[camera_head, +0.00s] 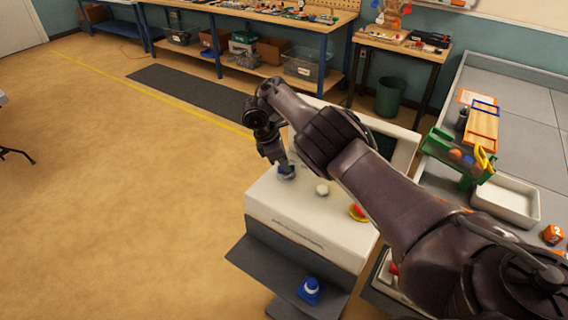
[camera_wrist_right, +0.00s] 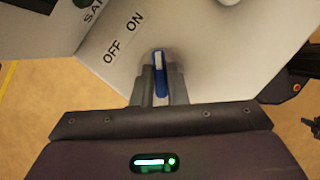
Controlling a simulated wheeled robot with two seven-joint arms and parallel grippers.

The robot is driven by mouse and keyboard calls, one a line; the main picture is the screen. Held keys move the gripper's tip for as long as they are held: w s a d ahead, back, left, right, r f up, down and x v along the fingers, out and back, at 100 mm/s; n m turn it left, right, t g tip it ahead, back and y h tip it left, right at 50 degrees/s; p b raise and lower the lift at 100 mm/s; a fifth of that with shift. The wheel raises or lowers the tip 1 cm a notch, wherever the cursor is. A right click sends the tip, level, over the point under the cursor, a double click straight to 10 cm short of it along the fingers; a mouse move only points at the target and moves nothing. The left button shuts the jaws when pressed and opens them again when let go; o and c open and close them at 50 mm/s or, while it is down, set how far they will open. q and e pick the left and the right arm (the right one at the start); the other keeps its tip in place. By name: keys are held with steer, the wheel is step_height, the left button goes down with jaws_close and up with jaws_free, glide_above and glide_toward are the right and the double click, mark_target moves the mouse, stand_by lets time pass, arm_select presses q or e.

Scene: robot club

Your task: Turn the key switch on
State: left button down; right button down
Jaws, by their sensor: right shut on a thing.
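The key switch (camera_head: 287,174) is a small blue knob on the sloped top of a white console (camera_head: 300,217). In the right wrist view its blue handle (camera_wrist_right: 158,68) carries a white stripe and points up in the picture, with the words OFF and ON printed to its left. My right gripper (camera_head: 284,166) reaches down to it, and in the wrist view both fingers (camera_wrist_right: 160,92) are closed on the handle's sides. The fingers hide the switch's base. My left gripper is not in view.
A pale round button (camera_head: 322,188) and a red and yellow button (camera_head: 357,212) are on the same console top. A grey table (camera_head: 520,140) with a white tray (camera_head: 507,200) stands at right.

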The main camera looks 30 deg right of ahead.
steer(key=c, duration=1.4)
jaws_free()
steer(key=shift+c, duration=0.2)
steer(key=v, duration=0.8)
steer(key=shift+f, duration=0.1)
